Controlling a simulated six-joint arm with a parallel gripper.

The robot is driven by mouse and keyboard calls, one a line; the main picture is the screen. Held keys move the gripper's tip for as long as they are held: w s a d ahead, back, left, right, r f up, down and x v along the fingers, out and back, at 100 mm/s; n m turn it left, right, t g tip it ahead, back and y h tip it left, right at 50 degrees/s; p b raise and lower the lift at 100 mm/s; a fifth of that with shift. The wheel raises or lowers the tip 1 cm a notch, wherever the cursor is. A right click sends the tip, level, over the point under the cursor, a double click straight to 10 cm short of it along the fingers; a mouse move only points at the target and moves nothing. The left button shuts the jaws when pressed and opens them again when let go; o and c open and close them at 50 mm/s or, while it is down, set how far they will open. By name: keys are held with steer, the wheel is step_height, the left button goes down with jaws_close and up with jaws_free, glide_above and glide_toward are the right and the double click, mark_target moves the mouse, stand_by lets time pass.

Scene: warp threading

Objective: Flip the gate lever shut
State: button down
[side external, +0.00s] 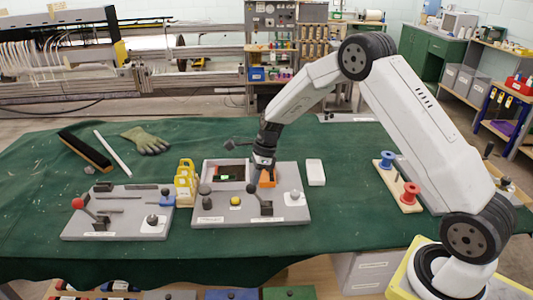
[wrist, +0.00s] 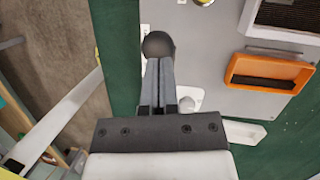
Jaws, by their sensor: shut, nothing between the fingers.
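A lever with a black ball knob (side external: 252,188) stands on the front of the grey right-hand board (side external: 222,219). I take it for the gate lever. Its knob shows in the wrist view (wrist: 158,45) just beyond my fingertips, and its arm is hidden behind the fingers. My gripper (wrist: 160,72) is shut and empty, pointing at the knob. I cannot tell whether it touches the knob. In the side view my gripper (side external: 263,166) is over the board, by an orange frame (side external: 267,179), which also shows in the wrist view (wrist: 268,71).
A white knob (side external: 295,195) and a yellow button (side external: 235,201) are on the same board. A white block (side external: 315,172) lies to its right. Yellow parts (side external: 185,182) stand at its left. Another board (side external: 120,226) carries a red-knobbed lever (side external: 78,203). Spools (side external: 410,192) stand right.

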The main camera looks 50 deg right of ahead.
stand_by(0.4)
steer(key=v, duration=1.3)
steer(key=shift+w, duration=0.15)
steer(key=s+a+f+n+h, duration=0.1)
steer(key=s+a+n, duration=0.2)
steer(key=s+n, duration=0.4)
steer(key=s+a+f+n+t+h, duration=0.1)
steer(key=s+a+f+n, duration=0.1)
steer(key=s+n, duration=0.6)
steer(key=s+a+f+n+h, duration=0.1)
steer(key=s+a+n, duration=0.3)
steer(key=s+n, duration=0.3)
steer(key=n, duration=0.3)
steer(key=shift+s+f, duration=0.35)
steer(key=shift+s, duration=0.05)
steer(key=shift+a, duration=0.1)
